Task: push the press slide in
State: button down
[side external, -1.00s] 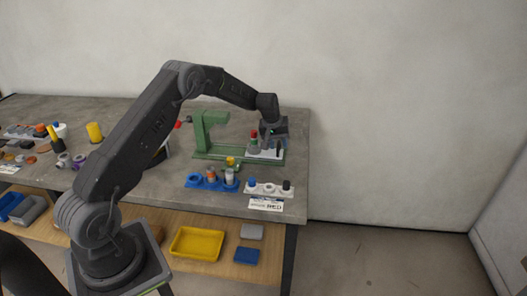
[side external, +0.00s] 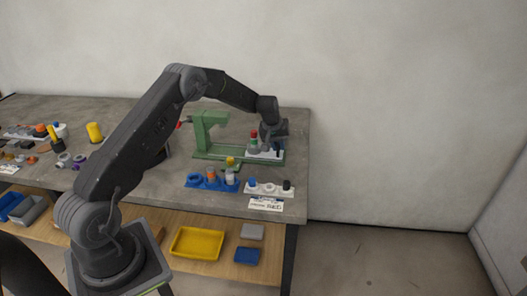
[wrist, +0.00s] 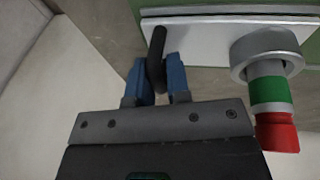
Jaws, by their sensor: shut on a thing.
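The press slide is a pale flat plate (side external: 266,155) on the right part of the green press (side external: 206,135), out to the right of its column and head. In the wrist view the slide plate (wrist: 205,38) carries an upright black handle (wrist: 157,45). A grey cup (wrist: 262,50) on the slide holds a part with a green band and red end (wrist: 275,120). My gripper (wrist: 160,76) has its blue fingers shut on the black handle, one on each side. In the side view my gripper (side external: 272,138) partly hides the handle and slide.
A blue rack (side external: 212,184) with several small parts and a white rack (side external: 268,190) stand in front of the press. A white label card (side external: 265,204) lies near the table edge. More loose parts lie at the left. The table ends just right of the press.

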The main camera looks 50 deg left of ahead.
aim_at(247, 150)
jog(key=shift+s+a, duration=3.35)
jog(key=shift+a, duration=0.1)
jog(key=shift+s+a, duration=0.6)
jog(key=shift+a, duration=0.05)
jog(key=c, duration=1.2)
grip_release()
jog(key=shift+o, duration=0.2)
jog(key=shift+r, duration=2)
notch_tip(247, 150, up, 3)
jog(key=shift+d+r, duration=0.1)
